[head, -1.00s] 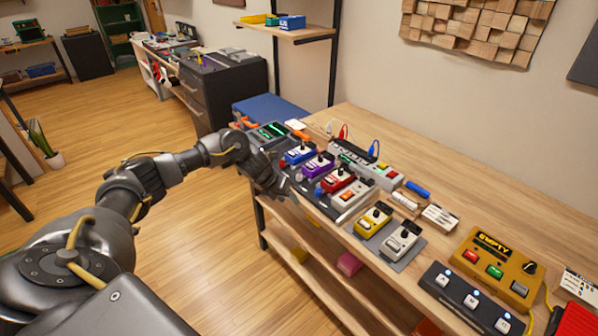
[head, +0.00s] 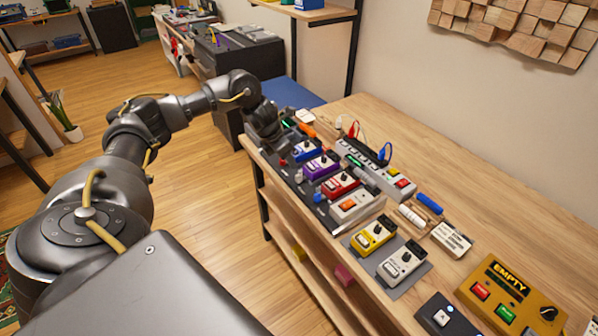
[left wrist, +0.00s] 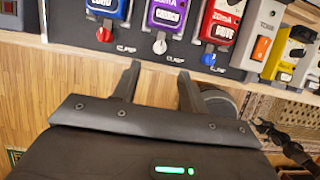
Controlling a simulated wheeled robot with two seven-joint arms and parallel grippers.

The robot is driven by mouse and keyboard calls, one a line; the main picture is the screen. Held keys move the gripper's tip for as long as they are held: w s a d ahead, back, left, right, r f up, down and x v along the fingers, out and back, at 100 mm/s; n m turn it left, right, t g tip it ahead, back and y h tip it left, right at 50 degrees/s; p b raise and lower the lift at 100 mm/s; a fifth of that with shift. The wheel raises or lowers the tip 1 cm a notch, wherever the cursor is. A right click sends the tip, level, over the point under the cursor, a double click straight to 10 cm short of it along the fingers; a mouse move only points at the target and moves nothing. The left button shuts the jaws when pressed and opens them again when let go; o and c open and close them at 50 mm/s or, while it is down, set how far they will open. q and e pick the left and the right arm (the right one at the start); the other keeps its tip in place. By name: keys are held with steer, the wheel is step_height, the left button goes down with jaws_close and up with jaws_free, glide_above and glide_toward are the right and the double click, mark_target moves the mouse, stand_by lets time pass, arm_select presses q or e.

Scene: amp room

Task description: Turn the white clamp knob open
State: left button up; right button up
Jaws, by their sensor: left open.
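The white clamp knob (left wrist: 159,46) sits on the dark pedalboard edge below the purple pedal (left wrist: 167,15). A red knob (left wrist: 104,35) is to its left and a blue knob (left wrist: 208,59) to its right in the left wrist view. My left gripper (left wrist: 158,78) is open and empty, its two fingers apart, just short of the white knob and roughly centred on it. In the head view my left gripper (head: 276,145) is by the far end of the pedalboard; the white knob is too small there to make out well. My right gripper is not in view.
Blue (head: 307,150), red (head: 340,185) and grey-white (head: 357,205) pedals stand close together on the board. A power strip (head: 375,170) with plugged cables lies behind them. The workbench (head: 480,210) is clear toward the wall. Open floor lies left of the bench.

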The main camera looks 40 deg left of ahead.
mark_target(298, 175)
arm_select(q)
steer(key=p+x, duration=0.1)
steer(key=x, duration=0.7)
steer(key=shift+w+f, duration=0.1)
steer(key=shift+f, duration=0.2)
steer(key=shift+p+x, duration=0.3)
steer(key=shift+x, duration=0.5)
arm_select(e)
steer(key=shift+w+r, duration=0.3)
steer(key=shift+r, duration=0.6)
arm_select(q)
steer(key=shift+c, duration=0.3)
jaws_close()
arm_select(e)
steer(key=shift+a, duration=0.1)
